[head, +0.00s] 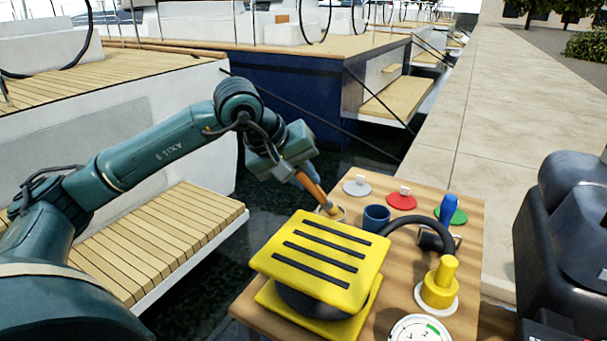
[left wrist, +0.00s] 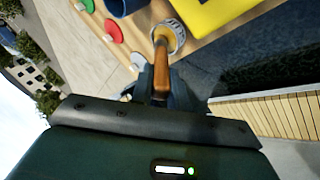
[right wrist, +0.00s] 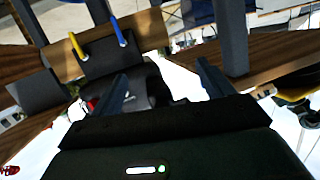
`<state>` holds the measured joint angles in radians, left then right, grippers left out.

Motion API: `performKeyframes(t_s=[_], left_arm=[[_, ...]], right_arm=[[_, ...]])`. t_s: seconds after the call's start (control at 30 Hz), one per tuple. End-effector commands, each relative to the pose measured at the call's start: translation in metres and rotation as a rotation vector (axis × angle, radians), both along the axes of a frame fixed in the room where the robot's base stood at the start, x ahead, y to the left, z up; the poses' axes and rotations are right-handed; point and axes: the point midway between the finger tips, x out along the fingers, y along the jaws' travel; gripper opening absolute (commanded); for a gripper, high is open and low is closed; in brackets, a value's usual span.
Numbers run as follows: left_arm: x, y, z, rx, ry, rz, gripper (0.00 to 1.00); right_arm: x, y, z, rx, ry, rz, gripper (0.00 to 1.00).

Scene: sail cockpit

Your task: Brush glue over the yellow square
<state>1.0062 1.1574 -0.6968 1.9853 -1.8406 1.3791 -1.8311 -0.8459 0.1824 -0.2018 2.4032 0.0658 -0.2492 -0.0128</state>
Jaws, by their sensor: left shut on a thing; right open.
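My left gripper (head: 298,168) is shut on the wooden handle of a brush (head: 313,188), above the far left edge of a wooden table. The brush points down, its lower end at a small round pot (head: 342,212). In the left wrist view the brush (left wrist: 161,82) ends inside the rim of the pot (left wrist: 179,40); its bristles are hidden. A square yellow plate with black stripes (head: 318,238) tops a block with a dark middle, right in front of the pot; I cannot tell if it is the yellow square named. My right gripper (right wrist: 165,88) is open and empty, away from the table.
The wooden table (head: 400,292) also holds a blue cup (head: 376,217), grey, red (head: 402,200) and green discs, a blue-handled tool (head: 447,209), a black hose, a yellow fitting (head: 440,284) and a gauge (head: 420,330). Dark water and boats lie left; a stone quay lies right.

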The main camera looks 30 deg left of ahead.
Motion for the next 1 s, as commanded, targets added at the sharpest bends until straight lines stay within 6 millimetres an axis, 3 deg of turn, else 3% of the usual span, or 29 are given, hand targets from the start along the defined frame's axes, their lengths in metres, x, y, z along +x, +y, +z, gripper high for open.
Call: performKeyframes(t_s=[0.7,1.0], left_arm=[[0.001,0.0,0.064,-0.001,-0.008,0.0,0.0],[0.001,0.0,0.067,-0.001,-0.008,0.001,0.0]], right_arm=[[0.0,0.0,0.048,-0.001,-0.001,0.0,0.8],[0.0,0.0,0.05,-0.001,-0.001,0.0,0.8]])
